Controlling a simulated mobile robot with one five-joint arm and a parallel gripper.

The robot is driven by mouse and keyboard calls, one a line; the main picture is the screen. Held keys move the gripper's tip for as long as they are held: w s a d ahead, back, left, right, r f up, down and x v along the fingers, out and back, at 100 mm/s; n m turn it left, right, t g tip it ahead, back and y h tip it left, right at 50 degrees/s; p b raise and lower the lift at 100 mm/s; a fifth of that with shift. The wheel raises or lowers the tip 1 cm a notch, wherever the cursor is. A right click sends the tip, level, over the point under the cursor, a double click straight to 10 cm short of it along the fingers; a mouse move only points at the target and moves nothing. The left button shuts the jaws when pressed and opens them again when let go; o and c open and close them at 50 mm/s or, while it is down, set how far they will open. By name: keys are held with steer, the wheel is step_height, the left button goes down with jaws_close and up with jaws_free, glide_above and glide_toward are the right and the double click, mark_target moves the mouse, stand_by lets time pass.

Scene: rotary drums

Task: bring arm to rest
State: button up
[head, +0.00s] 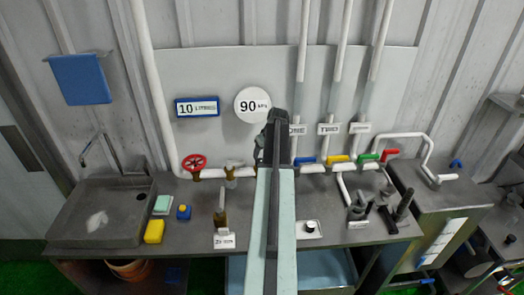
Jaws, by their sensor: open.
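My arm reaches forward from the bottom middle of the head view, over the workbench and towards the back wall. My gripper (272,137) is the dark end of the arm, in front of the wall panel and beside the row of pipes. It is open, and I see nothing held in it. Its fingers are small and dark, and the arm partly hides them. I cannot tell how close it is to the pipes or the panel.
A red valve wheel (194,163) is left of my arm; blue (305,160), yellow (338,158), green (368,156) and red (391,153) handles are right. The bench holds a sink (102,213), a yellow sponge (154,231), a black-knobbed plate (309,228) and dark upright tools (404,205).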

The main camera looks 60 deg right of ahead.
steer(key=shift+s+r, duration=0.1)
stand_by(0.4)
steer(key=w+a+f+n+y+b, duration=0.1)
steer(key=w+a+f+b, duration=0.3)
steer(key=a, duration=0.6)
steer(key=w+a+f+n+g+b, duration=0.1)
steer(key=w+a, duration=0.5)
steer(key=a, duration=0.5)
steer(key=w+a+f+y+b, duration=0.1)
steer(key=w+a+f+b, duration=0.3)
steer(key=a, duration=0.6)
steer(key=s+a+f+n+g+b, duration=0.1)
steer(key=a+f+b, duration=0.1)
steer(key=a, duration=1.6)
steer(key=s+a+f+n+g+b, duration=0.1)
steer(key=a+f+n+g+b, duration=0.1)
steer(key=a, duration=1.6)
step_height(320, 180, down, 3)
steer(key=shift+s+r+b, duration=0.2)
steer(key=shift+s+b, duration=0.2)
steer(key=shift+b, duration=0.15)
